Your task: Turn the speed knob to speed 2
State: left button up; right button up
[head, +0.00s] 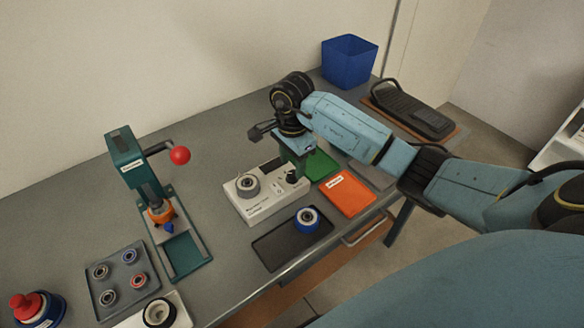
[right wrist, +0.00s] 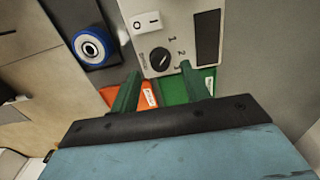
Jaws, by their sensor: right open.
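The speed knob (right wrist: 160,60) is a round black dial on the white control box (head: 265,203). The digits 1 and 2 are printed beside it in the right wrist view; I cannot surely tell where its pointer stands. In the head view the knob (head: 291,177) sits at the box's right end, partly hidden by my gripper. My right gripper (head: 297,168) is over that end of the box. In the right wrist view its green fingers (right wrist: 160,71) are apart, one to each side of the knob's near edge, with nothing between them. My left gripper is not in view.
The box also bears a grey wheel (head: 247,186) and a white rocker switch (right wrist: 146,22). A black tray (head: 275,249) with a blue-rimmed wheel (head: 307,219) lies in front. Orange (head: 348,194) and green (head: 320,165) trays lie to the right. A green press (head: 126,160) stands left.

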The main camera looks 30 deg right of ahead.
aim_at(292, 174)
jog(key=shift+f, duration=1.55)
jog(key=c, duration=1)
